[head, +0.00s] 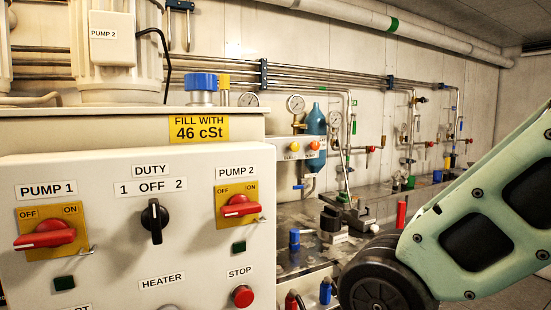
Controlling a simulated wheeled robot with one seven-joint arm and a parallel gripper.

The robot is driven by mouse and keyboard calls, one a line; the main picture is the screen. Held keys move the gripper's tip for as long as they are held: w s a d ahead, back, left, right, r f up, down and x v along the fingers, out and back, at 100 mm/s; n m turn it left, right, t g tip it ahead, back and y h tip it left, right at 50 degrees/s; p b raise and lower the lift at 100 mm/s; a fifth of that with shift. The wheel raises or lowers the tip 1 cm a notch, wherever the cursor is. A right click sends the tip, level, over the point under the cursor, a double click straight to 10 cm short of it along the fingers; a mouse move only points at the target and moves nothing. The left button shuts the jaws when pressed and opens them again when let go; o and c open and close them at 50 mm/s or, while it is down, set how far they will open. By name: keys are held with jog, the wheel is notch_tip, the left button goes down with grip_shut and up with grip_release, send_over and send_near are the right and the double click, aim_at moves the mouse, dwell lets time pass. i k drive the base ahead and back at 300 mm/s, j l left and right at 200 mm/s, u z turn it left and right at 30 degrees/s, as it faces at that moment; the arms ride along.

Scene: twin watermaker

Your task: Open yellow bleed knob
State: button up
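A small yellow knob (294,146) sits on a white block on the far wall side, left of a blue bottle. It is probably the bleed knob, but the label under it is too small to read surely. An orange-red knob (314,145) is just to its right on the same block. Whether the yellow knob is open or closed cannot be told. My pale green arm fills the right side, with a dark round joint at bottom centre-right. My gripper is not in view, and nothing is seen touching the knob.
A white control cabinet (110,240) with red PUMP switches and a black DUTY switch stands close at left. Gauges (296,103) and a blue bottle (315,122) surround the knob block. Pipes, valves and a cluttered bench (290,215) with a red cylinder (401,213) extend right.

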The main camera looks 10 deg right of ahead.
aim_at(294, 146)
jog(key=i+j+z, duration=0.15)
jog(key=i+z, duration=0.15)
jog(key=i, duration=0.25)
jog(key=i+j+z, duration=0.35)
jog(key=i, duration=0.15)
jog(key=i+l, duration=0.05)
jog(key=l, duration=0.05)
